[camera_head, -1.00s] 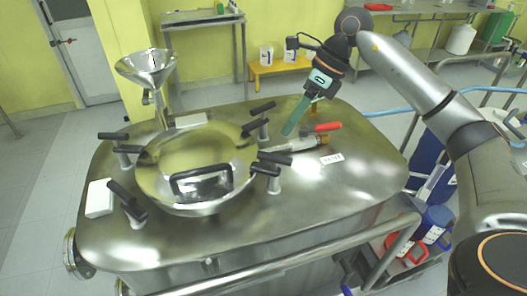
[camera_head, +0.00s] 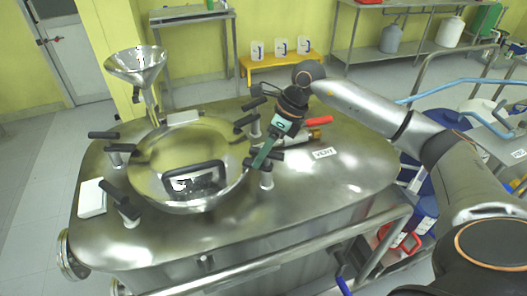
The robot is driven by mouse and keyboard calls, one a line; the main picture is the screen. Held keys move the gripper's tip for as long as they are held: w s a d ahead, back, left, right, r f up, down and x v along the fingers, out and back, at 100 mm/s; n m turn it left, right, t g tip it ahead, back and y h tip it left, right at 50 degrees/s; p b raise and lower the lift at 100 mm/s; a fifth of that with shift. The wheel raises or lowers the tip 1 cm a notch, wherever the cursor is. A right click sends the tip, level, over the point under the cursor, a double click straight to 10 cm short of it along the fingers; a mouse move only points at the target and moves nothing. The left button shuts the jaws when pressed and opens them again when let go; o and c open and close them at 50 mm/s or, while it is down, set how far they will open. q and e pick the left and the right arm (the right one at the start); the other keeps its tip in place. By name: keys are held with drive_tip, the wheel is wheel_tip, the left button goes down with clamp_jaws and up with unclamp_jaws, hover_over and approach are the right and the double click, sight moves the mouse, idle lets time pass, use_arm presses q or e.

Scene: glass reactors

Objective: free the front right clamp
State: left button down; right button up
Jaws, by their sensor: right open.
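The front right clamp (camera_head: 266,180) stands at the right rim of the round steel lid (camera_head: 211,140). It has a pale post and black handle parts, partly hidden by my right gripper. My right gripper (camera_head: 260,163) points down and left, with its teal fingers at the clamp's black handle. It is open, and I cannot tell whether the fingers straddle the handle or touch it. My left gripper is out of view.
Other black-handled clamps stand at the rear right (camera_head: 249,124), rear left (camera_head: 118,150) and front left (camera_head: 124,208). A red-handled valve (camera_head: 317,121) and a VENT label (camera_head: 324,153) lie right of the gripper. A steel funnel (camera_head: 137,63) rises at the back left.

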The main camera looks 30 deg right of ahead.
drive_tip(key=shift+c, duration=0.4)
clamp_jaws()
